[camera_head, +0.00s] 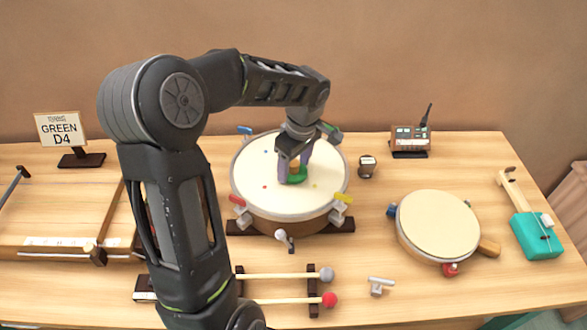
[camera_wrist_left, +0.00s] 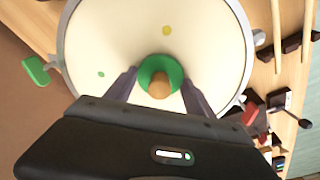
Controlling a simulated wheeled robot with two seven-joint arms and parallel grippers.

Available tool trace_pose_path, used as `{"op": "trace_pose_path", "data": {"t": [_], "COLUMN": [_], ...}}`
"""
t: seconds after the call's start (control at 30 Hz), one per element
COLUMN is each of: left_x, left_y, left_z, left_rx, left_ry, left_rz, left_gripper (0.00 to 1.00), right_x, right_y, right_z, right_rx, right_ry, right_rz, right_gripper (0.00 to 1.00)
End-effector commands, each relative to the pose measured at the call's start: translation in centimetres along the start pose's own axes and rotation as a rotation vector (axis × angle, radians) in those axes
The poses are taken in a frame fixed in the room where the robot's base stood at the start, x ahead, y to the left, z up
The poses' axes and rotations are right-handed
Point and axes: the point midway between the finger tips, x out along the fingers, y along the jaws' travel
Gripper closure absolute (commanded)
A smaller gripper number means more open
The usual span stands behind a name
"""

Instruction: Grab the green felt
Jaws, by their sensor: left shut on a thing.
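The green felt (camera_head: 297,177) is a round green piece with a light wooden knob on top, on the cream head of the large drum (camera_head: 262,200). In the left wrist view the green felt (camera_wrist_left: 158,66) lies between my two fingertips, its wooden knob toward the camera. My left gripper (camera_head: 294,168) reaches down over the drum and is shut on the green felt. It also shows in the left wrist view (camera_wrist_left: 159,84). I cannot tell whether the felt still touches the drumhead. My right gripper is not in view.
Colored tuning keys ring the drum. A smaller drum (camera_head: 438,226) and a teal block instrument (camera_head: 536,236) stand at right. Mallets (camera_head: 280,277) lie in front on a dark rack. A sign reading GREEN D4 (camera_head: 60,129) stands at back left. A small radio (camera_head: 410,139) stands behind.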

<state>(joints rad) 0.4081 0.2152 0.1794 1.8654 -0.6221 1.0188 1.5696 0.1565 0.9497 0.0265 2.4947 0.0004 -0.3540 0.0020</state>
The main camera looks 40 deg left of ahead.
Motion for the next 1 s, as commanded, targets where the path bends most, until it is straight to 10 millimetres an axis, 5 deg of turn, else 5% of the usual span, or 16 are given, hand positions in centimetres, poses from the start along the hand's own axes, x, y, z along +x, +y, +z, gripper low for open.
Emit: {"op": "trace_pose_path", "data": {"t": [0.27,0.7,1.0], "left_x": [-1.2,-8.8,-9.9], "left_y": [0.1,0.1,0.0], "left_z": [-0.2,-1.4,-1.5], "left_rx": [-0.001,-0.001,0.0], "left_ry": [0.001,0.001,0.0], "left_rz": [0.003,0.003,0.0], "left_gripper": [0.77,0.77,0.77], "right_x": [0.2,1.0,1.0], "right_y": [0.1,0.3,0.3], "right_z": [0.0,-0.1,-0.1], "right_rx": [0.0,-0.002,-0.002], "right_ry": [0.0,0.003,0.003], "right_rz": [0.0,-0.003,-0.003], "right_gripper": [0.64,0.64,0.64]}}
